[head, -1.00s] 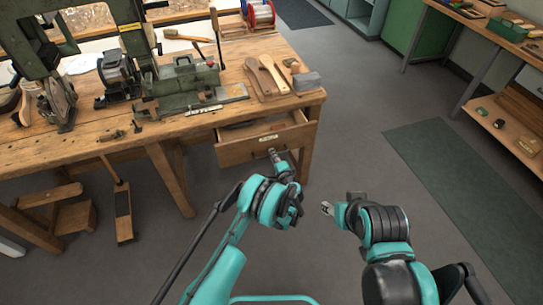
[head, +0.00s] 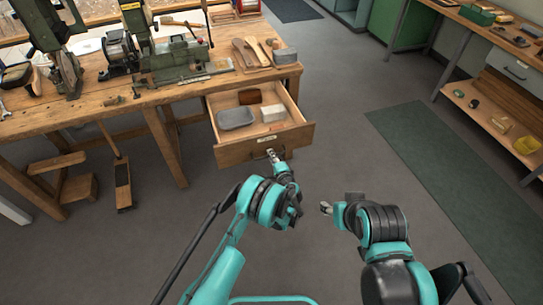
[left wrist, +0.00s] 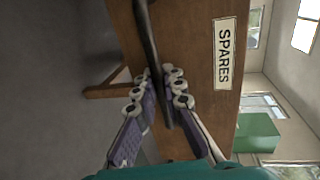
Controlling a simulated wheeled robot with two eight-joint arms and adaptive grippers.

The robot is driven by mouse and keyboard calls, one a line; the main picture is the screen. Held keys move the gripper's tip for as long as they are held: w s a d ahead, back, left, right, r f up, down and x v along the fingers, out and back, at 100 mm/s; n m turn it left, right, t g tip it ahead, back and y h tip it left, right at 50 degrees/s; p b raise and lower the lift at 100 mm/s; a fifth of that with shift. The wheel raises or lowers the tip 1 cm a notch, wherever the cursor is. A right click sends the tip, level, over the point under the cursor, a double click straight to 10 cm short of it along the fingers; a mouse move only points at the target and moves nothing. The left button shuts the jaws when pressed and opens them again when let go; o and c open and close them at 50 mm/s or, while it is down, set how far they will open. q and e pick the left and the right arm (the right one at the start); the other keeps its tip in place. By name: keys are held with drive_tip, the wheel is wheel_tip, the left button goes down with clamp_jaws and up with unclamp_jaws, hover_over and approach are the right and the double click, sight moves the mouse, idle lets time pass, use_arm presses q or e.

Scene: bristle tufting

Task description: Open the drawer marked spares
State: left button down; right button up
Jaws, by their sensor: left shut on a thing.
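The wooden spares drawer (head: 230,153) is pulled well out from under the workbench in the head view. Its label reads SPARES in the left wrist view (left wrist: 224,52). My left gripper (head: 273,157) is at the drawer front, below the label. In the left wrist view my left gripper (left wrist: 165,100) has its fingers closed around the dark bar handle (left wrist: 152,45). My right gripper (head: 326,208) is held in the air to the right, apart from the drawer; its jaw opening is too small to tell.
The open drawer holds a grey tray (head: 236,118), a brown block (head: 249,97) and a pale block (head: 273,113). Machines and wooden pieces stand on the workbench (head: 110,112). A second bench (head: 465,25) is at the right, with clear floor and a green mat (head: 440,165) between.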

use_arm(q)
drive_tip(key=shift+s, duration=0.35)
drive_tip(key=c, duration=1.6)
unclamp_jaws()
drive_tip(key=v, duration=0.7)
drive_tip(key=shift+s, duration=0.25)
drive_tip(key=shift+d, duration=0.1)
